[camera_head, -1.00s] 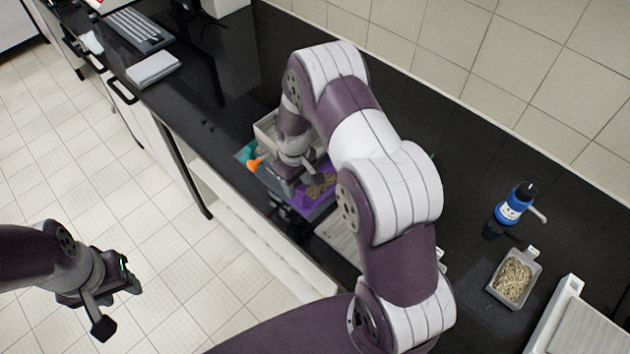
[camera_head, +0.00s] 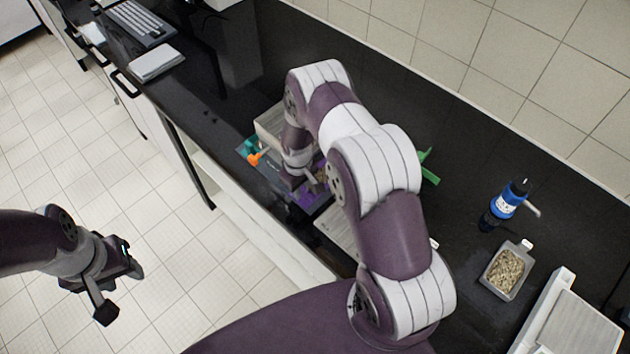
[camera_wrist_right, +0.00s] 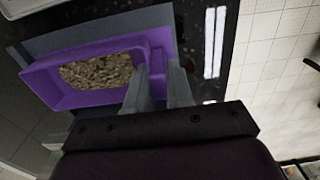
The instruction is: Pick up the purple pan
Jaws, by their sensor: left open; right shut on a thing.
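The purple pan (camera_wrist_right: 78,102) holds brown granular material (camera_wrist_right: 97,71) and fills the left half of the right wrist view. My right gripper (camera_wrist_right: 166,82) is shut on the purple pan at its right end. In the head view the pan (camera_head: 304,196) shows only in part, because my right arm covers much of it near the counter's front edge. My left gripper (camera_head: 120,290) is open and empty, out over the floor at the left.
A grey tray of granules (camera_head: 506,270) and a blue-labelled bottle (camera_head: 507,203) stand on the dark counter at right. A green object (camera_head: 428,167) lies behind my right arm. An orange object (camera_head: 256,158) and a pale box (camera_head: 268,126) are beside the pan.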

